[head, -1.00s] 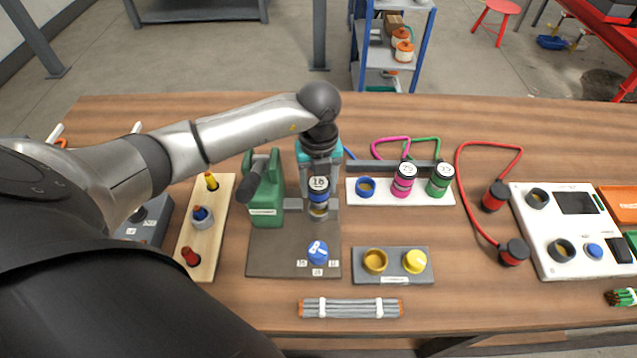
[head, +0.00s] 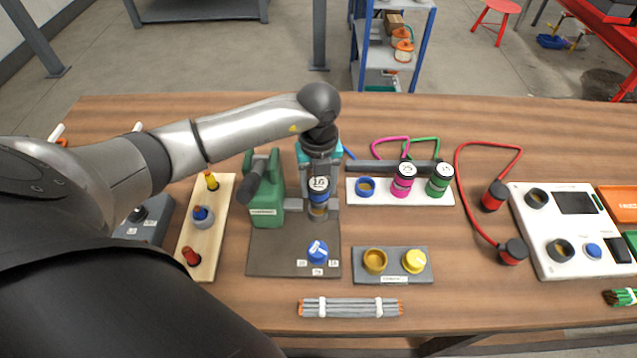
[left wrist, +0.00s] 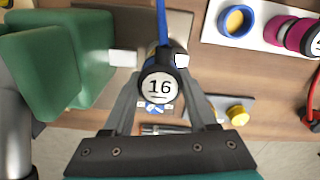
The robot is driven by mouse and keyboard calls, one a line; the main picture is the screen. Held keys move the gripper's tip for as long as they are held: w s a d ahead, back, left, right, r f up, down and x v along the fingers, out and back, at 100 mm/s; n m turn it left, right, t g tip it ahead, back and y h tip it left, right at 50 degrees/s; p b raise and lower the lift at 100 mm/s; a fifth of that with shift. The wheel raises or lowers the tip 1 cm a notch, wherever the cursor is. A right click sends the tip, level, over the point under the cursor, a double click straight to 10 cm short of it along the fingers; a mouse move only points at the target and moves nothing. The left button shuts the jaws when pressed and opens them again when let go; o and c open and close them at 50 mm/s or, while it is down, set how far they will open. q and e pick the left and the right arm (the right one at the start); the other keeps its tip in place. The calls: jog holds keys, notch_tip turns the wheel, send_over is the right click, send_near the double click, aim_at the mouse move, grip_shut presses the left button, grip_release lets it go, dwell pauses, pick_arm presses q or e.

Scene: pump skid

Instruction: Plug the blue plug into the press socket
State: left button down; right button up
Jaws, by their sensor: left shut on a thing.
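My left gripper (head: 318,196) points down and is shut on the blue plug (head: 319,195), which carries a white label reading 16. In the left wrist view the plug (left wrist: 157,86) sits between the two fingers, with its blue cable running up the picture. The plug is upright beside the green press (head: 265,205), above the grey base plate (head: 265,255). A tan, ring-like part shows just under the plug; I cannot tell whether the plug touches it or has entered it. My right gripper is not in view.
A white strip (head: 354,199) holds an empty blue-ringed socket, a pink plug and a green plug. A grey box (head: 393,279) with yellow parts, a blue dial (head: 317,251) and a grey cable bundle (head: 350,308) lie in front. A wooden board (head: 184,265) is left.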

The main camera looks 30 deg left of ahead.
pick_arm(q)
jog(key=shift+f+b, duration=1.25)
jog(key=shift+f, duration=0.5)
jog(key=shift+c, duration=0.6)
grip_release()
notch_tip(320, 180, up, 15)
jog(key=p, duration=0.1)
jog(key=shift+r+p, duration=0.2)
jog(key=shift+p, duration=0.1)
jog(key=shift+f, duration=0.1)
